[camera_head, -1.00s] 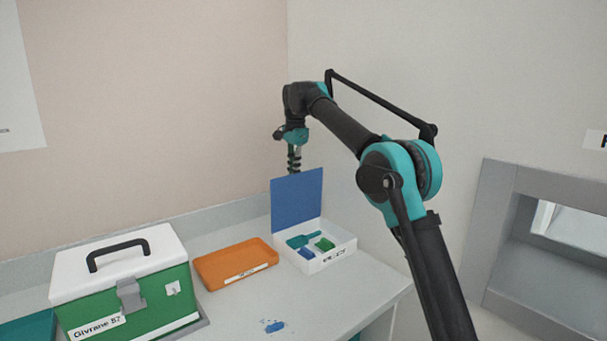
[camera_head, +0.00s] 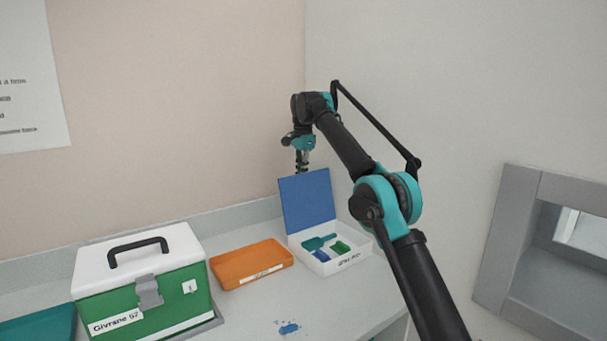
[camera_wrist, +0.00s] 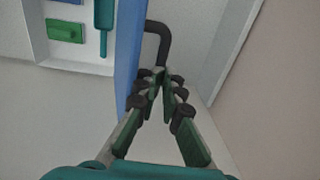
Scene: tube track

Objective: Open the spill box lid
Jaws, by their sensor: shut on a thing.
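The spill box (camera_head: 348,262) is a low white tray-like box at the back right of the bench, with a label on its front. Its blue lid (camera_head: 307,200) stands up along the back edge, open and leaning slightly backwards. Inside are a teal scoop (camera_head: 318,242), a green piece (camera_head: 341,247) and a blue piece (camera_head: 321,255). My gripper (camera_wrist: 160,76) is behind the lid, its fingers closed on the dark lid handle (camera_wrist: 161,32). In the head view, the lid partly hides my gripper (camera_head: 302,167).
An orange tray (camera_head: 225,280) lies left of the box. A green case with a white top (camera_head: 90,280) stands further left. A blue spill (camera_head: 288,328) is on the front of the bench. Walls close in behind and to the right; a grey-framed opening (camera_head: 505,240) is at right.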

